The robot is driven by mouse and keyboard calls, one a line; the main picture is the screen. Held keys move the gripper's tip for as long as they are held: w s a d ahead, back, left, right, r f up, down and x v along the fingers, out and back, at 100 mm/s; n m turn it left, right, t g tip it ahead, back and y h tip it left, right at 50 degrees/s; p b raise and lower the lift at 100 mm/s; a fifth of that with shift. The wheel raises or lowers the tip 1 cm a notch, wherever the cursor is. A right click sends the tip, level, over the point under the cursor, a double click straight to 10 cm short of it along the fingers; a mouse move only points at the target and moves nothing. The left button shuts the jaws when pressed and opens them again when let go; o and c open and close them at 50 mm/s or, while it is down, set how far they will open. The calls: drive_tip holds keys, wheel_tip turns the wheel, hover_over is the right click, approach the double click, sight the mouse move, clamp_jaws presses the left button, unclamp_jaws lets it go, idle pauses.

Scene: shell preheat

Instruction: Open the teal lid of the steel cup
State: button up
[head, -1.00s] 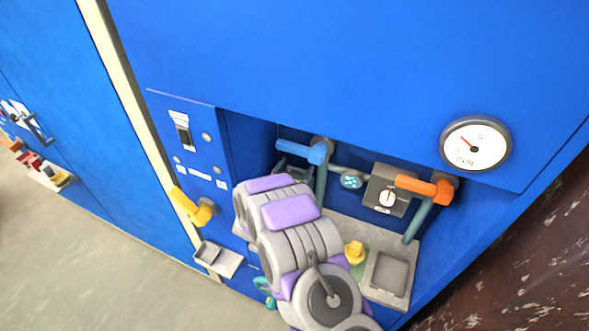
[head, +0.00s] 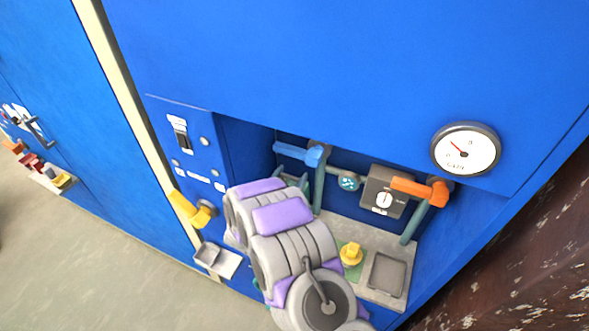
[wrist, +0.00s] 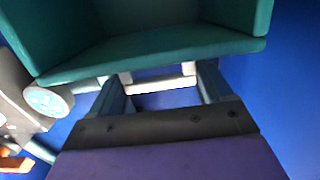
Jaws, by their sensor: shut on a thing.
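My gripper (wrist: 165,76) shows in the wrist view as two grey-teal fingers reaching up from a dark plate with screws. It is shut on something. A large dark teal shape (wrist: 150,52), which looks like the lid, fills the top of that view, close beyond the fingers. A pale bar crosses between the fingers; I cannot tell what it belongs to. In the head view my grey and purple arm reaches into the blue recess and hides the contact. I cannot make out the steel cup in either view, nor how far the lid is tilted.
A blue handle (head: 298,154) and an orange handle (head: 420,190) sit on teal pipes around the recess. A dial box (head: 383,198), a yellow knob (head: 351,254) and a grey tray (head: 386,273) are right of my arm. A yellow handle (head: 190,209) is at left.

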drive_tip(key=shift+v, duration=1.35)
drive_tip(key=shift+a+r, duration=0.1)
drive_tip(key=o, duration=1.4)
drive_tip(key=shift+s, duration=0.1)
drive_tip(key=p+v, duration=0.2)
drive_tip(key=v, duration=1.5)
drive_tip(key=shift+a, duration=0.2)
